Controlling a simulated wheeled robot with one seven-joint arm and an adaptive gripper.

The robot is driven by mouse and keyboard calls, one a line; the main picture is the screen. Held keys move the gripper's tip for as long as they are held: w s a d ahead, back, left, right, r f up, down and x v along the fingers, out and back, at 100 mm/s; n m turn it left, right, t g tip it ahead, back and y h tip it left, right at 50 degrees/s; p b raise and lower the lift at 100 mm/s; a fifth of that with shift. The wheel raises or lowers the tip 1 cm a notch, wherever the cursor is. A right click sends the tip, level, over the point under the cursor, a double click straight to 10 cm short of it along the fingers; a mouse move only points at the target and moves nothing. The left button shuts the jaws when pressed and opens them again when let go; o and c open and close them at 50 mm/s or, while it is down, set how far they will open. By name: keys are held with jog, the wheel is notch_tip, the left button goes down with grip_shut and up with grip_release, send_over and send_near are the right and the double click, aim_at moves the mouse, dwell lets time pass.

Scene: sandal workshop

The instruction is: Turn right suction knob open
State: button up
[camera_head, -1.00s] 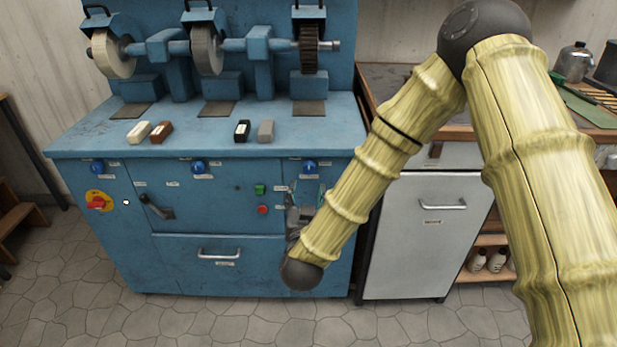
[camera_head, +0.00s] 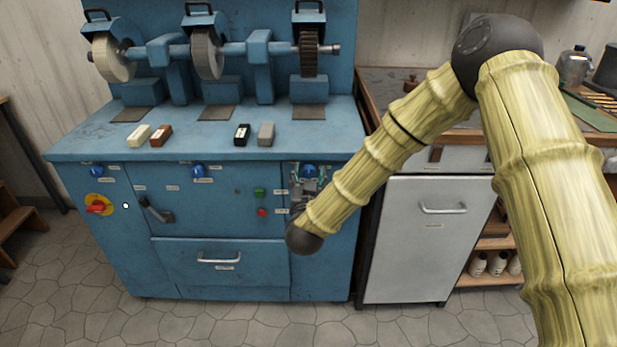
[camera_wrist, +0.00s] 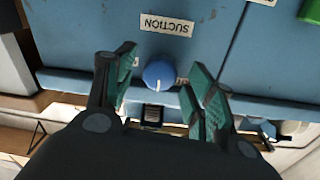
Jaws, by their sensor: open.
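The right suction knob (camera_head: 309,171) is a round blue knob under the worktop edge at the right end of the blue machine. In the wrist view the knob (camera_wrist: 160,74) has a white pointer line, and a SUCTION label (camera_wrist: 166,25) shows upside down beside it. My gripper (camera_head: 308,181) is just below and in front of the knob. In the wrist view my open gripper (camera_wrist: 161,86) has its teal finger pads on either side of the knob, with gaps to both. I cannot tell whether the fingertips reach the knob's depth.
Two more blue knobs, the left (camera_head: 97,170) and middle (camera_head: 198,171), sit along the same front. A green button (camera_head: 259,192) and a red button (camera_head: 262,212) lie left of my gripper. The worktop edge (camera_head: 220,157) overhangs above. A grey cabinet (camera_head: 420,250) stands at right.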

jog(key=c, duration=1)
jog(key=m, duration=0.4)
jog(key=shift+m, duration=0.3)
jog(key=m+b, duration=0.1)
jog(key=m, duration=0.3)
jog(key=shift+d, duration=0.1)
jog(key=m+b, duration=0.1)
jog(key=m, duration=0.3)
jog(key=shift+f+m+b, duration=0.15)
jog(key=shift+m+b, duration=0.15)
jog(key=shift+m, duration=0.1)
jog(key=shift+m+y+b, duration=0.3)
jog(key=shift+m+b, duration=0.4)
jog(key=shift+m, duration=1.4)
